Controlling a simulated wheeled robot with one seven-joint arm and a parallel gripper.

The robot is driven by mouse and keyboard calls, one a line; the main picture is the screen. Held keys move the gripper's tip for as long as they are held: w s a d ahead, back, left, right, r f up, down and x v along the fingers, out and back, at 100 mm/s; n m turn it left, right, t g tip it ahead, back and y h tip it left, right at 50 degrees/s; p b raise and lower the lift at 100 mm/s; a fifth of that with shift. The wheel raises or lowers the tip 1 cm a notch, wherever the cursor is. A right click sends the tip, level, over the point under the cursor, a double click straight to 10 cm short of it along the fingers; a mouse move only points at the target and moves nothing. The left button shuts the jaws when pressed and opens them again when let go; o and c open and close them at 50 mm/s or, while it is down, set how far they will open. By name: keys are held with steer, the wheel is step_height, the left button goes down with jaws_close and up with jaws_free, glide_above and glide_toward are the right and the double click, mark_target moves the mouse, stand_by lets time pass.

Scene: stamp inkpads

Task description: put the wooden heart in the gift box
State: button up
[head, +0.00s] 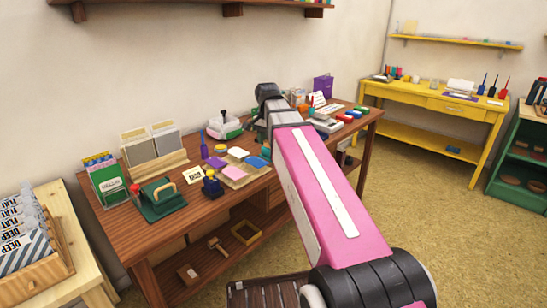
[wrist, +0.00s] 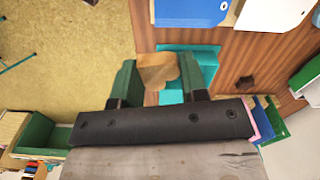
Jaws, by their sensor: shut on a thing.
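My gripper (wrist: 160,86) shows in the wrist view with its two green fingers around the wooden heart (wrist: 155,68), a flat tan piece, and is shut on it. A teal box-like thing (wrist: 206,56) lies behind the heart on the wooden table, partly covered by the heart and the right finger. It may be the gift box; I cannot tell for sure. The heart overlaps its left part in the picture; the height between them is unclear.
The brown table (head: 140,235) holds several coloured ink pads, a card rack (head: 155,148), a green stamp press (head: 158,198) and a purple bag-like thing (head: 323,87). In the wrist view a blue pad (wrist: 190,10) and a white item (wrist: 272,14) lie close by.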

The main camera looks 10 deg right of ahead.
steer(key=shift+w+a+r+m, duration=0.1)
steer(key=shift+a+r+m, duration=0.3)
steer(key=shift+r+m, duration=0.3)
steer(key=shift+w+f, duration=0.15)
steer(key=shift+w, duration=0.05)
steer(key=w+d+f, duration=0.1)
steer(key=w+f, duration=0.1)
steer(key=w, duration=0.1)
steer(key=w+d+f, duration=0.2)
steer(key=w, duration=0.1)
steer(key=w+d+f, duration=0.2)
steer(key=w, duration=0.2)
steer(key=shift+d+f, duration=0.1)
steer(key=shift+f, duration=2.3)
steer(key=shift+f, duration=0.1)
steer(key=o, duration=0.6)
step_height(320, 180, up, 12)
